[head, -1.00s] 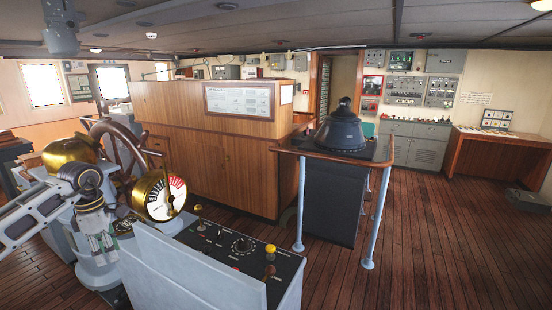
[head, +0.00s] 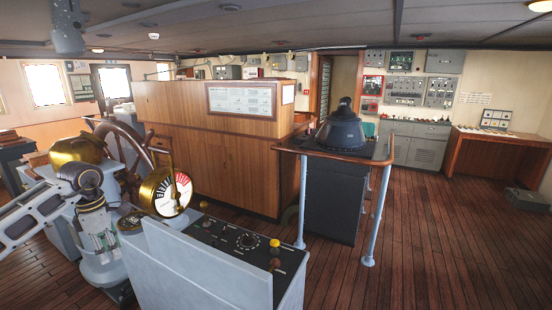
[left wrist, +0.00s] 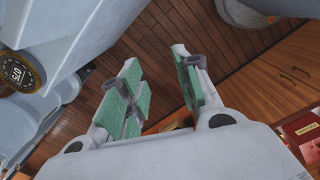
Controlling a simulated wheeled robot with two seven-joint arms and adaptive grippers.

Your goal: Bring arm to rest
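My left arm comes in from the left in the head view, bent, with its left gripper (head: 103,242) hanging down beside the brass telegraph (head: 166,192). In the left wrist view, the two green-padded fingers of the left gripper (left wrist: 160,95) stand apart, with nothing between them. Wooden floor and cabinet fronts show past the fingers. Whether the gripper touches the telegraph's stand cannot be told. My right gripper is in neither view.
A grey control console (head: 205,268) with knobs stands close in front. The wooden steering wheel (head: 122,150) is behind the telegraph. A wooden cabinet (head: 205,160) and a railed black pedestal (head: 328,200) stand farther back.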

